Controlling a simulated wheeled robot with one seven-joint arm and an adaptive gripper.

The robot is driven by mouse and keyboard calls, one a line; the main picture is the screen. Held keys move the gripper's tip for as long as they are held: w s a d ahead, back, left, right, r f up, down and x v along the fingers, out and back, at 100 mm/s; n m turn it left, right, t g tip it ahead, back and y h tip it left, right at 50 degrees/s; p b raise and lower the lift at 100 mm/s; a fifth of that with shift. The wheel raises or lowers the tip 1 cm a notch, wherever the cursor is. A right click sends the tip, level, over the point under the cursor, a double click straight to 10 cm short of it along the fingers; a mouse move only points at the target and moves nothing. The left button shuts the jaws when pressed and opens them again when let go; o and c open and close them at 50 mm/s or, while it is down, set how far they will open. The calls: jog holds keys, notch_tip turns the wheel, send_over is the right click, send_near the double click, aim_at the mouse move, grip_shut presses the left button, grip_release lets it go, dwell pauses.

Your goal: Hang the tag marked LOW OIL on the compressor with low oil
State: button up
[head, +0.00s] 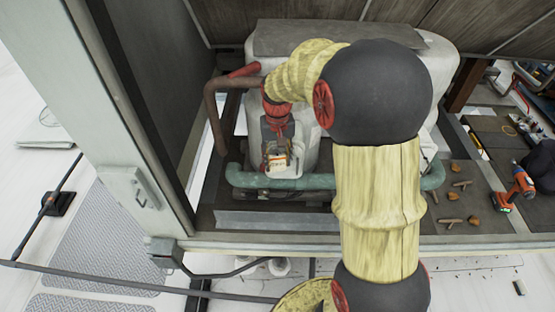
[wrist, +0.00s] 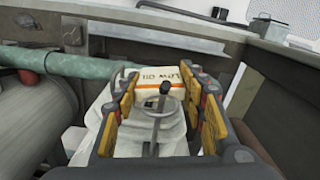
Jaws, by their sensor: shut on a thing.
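No oil level is readable.
A rusty brown pipe (head: 213,112) bends down left of my gripper. The housing post (head: 130,110) stands farther left. A grey cylinder (wrist: 35,120) lies at left in the wrist view. An orange drill (head: 518,187) and several brown pieces lie at right.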

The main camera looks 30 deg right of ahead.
jog(key=o, duration=1.2)
notch_tip(320, 180, up, 12)
dwell(1.1)
